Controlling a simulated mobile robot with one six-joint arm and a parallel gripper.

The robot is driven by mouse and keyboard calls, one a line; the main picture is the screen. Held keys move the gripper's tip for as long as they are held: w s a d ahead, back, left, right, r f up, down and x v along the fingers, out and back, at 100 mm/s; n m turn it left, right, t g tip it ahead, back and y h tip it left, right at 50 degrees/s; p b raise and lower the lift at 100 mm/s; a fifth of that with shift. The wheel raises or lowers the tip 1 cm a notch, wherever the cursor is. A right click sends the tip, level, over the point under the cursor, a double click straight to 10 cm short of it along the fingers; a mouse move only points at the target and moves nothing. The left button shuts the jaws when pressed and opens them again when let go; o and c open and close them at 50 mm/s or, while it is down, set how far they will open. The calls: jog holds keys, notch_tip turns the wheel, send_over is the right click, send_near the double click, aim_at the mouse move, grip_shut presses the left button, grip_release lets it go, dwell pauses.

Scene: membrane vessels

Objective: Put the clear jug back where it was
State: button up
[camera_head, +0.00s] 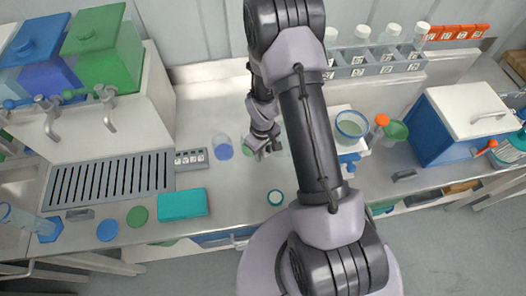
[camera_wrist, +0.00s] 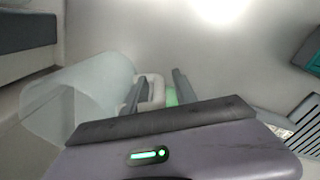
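The clear jug (camera_wrist: 85,95) shows as a large, pale, see-through vessel at the left of the wrist view, close beside my gripper. In the head view it is faint and mostly hidden by my arm. My gripper (camera_wrist: 158,92) has its two fingers apart, with a gap between them. A pale piece, perhaps the jug's handle, lies by the left finger; I cannot tell whether it touches. A green patch (camera_wrist: 172,97) shows beyond the fingers. In the head view my gripper (camera_head: 264,152) is low over the bench, right of a green vessel (camera_head: 248,149) and a blue-purple vessel (camera_head: 222,149).
A dispenser with blue and green tanks (camera_head: 108,55) and a slotted drain (camera_head: 110,180) stand left. A bottle rack (camera_head: 375,65) is behind. A blue-and-white cooler (camera_head: 460,120) stands right.

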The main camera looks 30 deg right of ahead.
jog(key=r, duration=0.4)
jog(key=r+p, duration=0.1)
jog(key=r, duration=0.4)
jog(key=r+p, duration=0.1)
jog(key=r, duration=0.4)
jog(key=shift+w+a, duration=0.1)
jog(key=shift+a, duration=0.15)
notch_tip(320, 180, up, 11)
jog(key=s+a+m+t, duration=0.1)
jog(key=a+m+t, duration=0.1)
jog(key=a, duration=0.1)
jog(key=s+a+r+m+t+y, duration=0.2)
jog(key=s+a+r+m, duration=0.3)
jog(key=s+r, duration=1)
jog(key=a+r+t, duration=0.1)
jog(key=a, duration=0.2)
jog(key=shift+s+a+m+t, duration=0.2)
jog(key=shift+s+m+t, duration=0.15)
jog(key=shift+m+t, duration=0.05)
